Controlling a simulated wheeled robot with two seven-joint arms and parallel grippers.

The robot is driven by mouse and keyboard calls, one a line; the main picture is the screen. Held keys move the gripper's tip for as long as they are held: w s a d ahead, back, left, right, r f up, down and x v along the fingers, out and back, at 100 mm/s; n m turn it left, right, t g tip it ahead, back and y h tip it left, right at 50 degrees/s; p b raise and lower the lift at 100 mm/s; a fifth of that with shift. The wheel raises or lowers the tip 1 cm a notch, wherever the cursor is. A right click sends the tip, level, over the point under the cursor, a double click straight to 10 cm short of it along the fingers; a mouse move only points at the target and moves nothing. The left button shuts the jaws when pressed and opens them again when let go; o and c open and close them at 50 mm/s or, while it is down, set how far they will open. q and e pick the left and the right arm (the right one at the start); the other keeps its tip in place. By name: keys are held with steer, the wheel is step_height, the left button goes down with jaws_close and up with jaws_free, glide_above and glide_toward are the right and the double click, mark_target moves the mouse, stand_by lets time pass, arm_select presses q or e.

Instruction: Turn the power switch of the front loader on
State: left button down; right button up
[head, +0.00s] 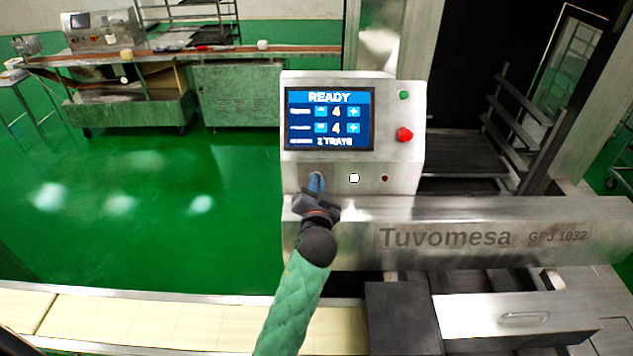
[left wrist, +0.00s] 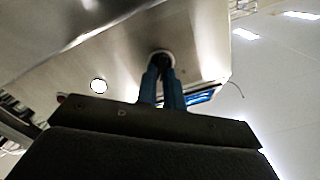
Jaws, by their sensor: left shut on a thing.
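The front loader (head: 447,238) is a steel machine marked "Tuvomesa GPJ 1032". Its control box has a lit screen (head: 329,119) reading "READY". The power switch (left wrist: 161,58) shows in the left wrist view as a dark knob in a pale round collar; in the head view my gripper covers it. My left gripper (head: 316,181) is at the lower left of the control box. Its blue fingers (left wrist: 163,88) are shut on the power switch in the left wrist view. The switch's exact angle is hard to tell. My right gripper is not in view.
On the control box are a green button (head: 404,95), a red button (head: 404,135), a white round button (head: 354,178) and a small dark red one (head: 384,178). A pale conveyor (head: 120,319) runs along the front left. Green floor lies open at left.

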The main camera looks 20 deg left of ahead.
arm_select(q)
steer(key=shift+m+p, duration=0.4)
steer(key=shift+m, duration=0.8)
steer(key=c, duration=1.5)
jaws_free()
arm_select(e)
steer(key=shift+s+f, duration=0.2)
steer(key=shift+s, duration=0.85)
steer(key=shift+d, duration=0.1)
